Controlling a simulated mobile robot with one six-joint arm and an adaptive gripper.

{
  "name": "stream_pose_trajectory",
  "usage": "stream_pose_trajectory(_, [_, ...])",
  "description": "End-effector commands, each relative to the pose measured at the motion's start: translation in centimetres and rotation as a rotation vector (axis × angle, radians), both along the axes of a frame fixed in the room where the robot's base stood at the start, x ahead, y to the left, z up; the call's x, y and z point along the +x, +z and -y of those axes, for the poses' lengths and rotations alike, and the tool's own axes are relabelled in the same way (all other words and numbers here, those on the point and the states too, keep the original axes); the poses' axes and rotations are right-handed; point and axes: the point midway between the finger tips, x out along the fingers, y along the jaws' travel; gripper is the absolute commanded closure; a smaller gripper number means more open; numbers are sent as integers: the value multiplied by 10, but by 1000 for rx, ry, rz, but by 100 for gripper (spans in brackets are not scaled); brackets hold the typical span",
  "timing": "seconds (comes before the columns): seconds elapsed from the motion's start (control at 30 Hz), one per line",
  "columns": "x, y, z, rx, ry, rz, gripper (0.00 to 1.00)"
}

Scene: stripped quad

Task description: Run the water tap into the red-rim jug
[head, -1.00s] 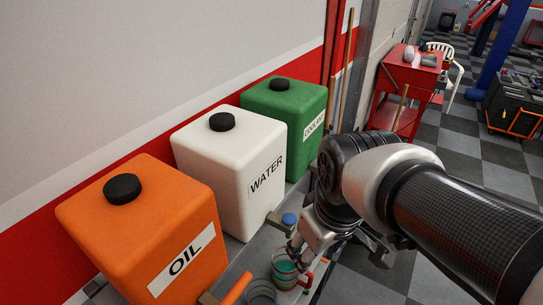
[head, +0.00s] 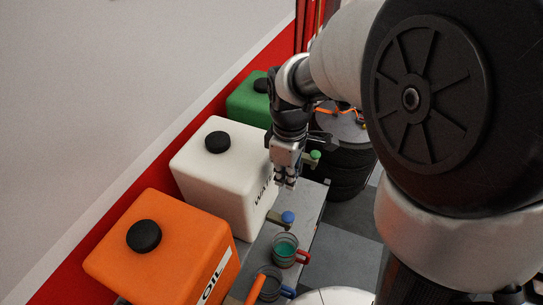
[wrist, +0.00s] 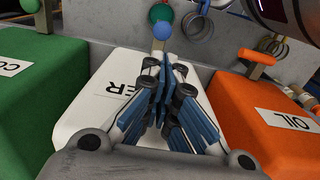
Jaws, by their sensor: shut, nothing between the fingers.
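The red-rim jug (head: 285,250) has a red handle and teal liquid inside. It stands on the grey ledge below the water tap (head: 288,217), which has a blue knob and sticks out from the white WATER tank (head: 215,170). No stream shows. My gripper (head: 287,186) is shut and empty, pointing down by the tank's front right side, above and behind the tap. In the wrist view my gripper's fingers (wrist: 168,65) are together over the tank, and the blue knob (wrist: 165,30) lies beyond their tips. The jug (wrist: 160,13) is partly hidden behind the knob.
The orange OIL tank (head: 165,245) with its orange lever (head: 256,288) stands nearer, above a blue-handled jug (head: 268,284). The green tank (head: 248,100) and its green tap knob (head: 315,155) are farther back. A black drum (head: 348,165) stands beyond the ledge.

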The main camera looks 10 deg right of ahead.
Motion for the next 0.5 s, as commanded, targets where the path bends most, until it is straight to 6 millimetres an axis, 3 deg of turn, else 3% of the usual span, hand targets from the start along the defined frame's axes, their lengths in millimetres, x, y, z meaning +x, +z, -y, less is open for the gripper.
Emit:
stream_pose_trajectory(0.27, [-1,-10,0,0,-2,-3,100])
stream_pose_trajectory(0.5, [-2,-55,0,-1,-2,-8,100])
